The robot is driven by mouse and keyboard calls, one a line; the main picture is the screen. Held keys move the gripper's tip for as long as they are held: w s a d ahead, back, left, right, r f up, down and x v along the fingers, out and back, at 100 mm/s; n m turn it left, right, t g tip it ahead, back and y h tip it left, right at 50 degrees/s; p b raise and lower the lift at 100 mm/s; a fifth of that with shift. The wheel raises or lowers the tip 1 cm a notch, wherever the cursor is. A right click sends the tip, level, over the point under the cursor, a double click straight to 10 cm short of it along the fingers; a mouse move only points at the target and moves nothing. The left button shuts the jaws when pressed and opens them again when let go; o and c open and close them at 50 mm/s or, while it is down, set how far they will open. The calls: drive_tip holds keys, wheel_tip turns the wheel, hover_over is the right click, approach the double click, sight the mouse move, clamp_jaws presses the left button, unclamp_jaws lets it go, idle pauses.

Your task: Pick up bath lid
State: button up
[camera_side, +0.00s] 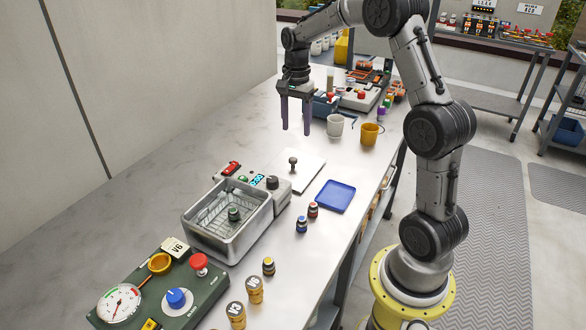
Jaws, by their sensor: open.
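The bath lid appears to be the pale flat plate (306,177) with a dark upright knob (293,163). It lies on the metal bench just behind the bath. The bath (207,240) is an open steel box with a wire rack and a small dark green-topped item inside, and a control unit with a blue display (258,180) at its back. My gripper (296,130) points down with its two fingers apart and empty. In the picture it is above the knob and apart from it; its exact height is hard to tell.
A blue tray (336,197) lies right of the lid, with small bottles (302,224) nearby. A white mug (335,125) and a yellow mug (370,133) stand behind. A green gauge panel (165,300) is in front. The bench's left side is clear along the wall.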

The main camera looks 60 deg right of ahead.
hover_over(293, 158)
drive_tip(key=f, duration=0.3)
drive_tip(key=s+f, duration=0.1)
drive_tip(key=f, duration=0.1)
drive_tip(key=shift+w+a+f, duration=0.1)
drive_tip(key=shift+w+f, duration=0.15)
drive_tip(key=shift+f, duration=1.15)
drive_tip(key=shift+w+f, duration=0.2)
drive_tip(key=shift+f, duration=1.15)
clamp_jaws()
drive_tip(key=shift+r, duration=0.1)
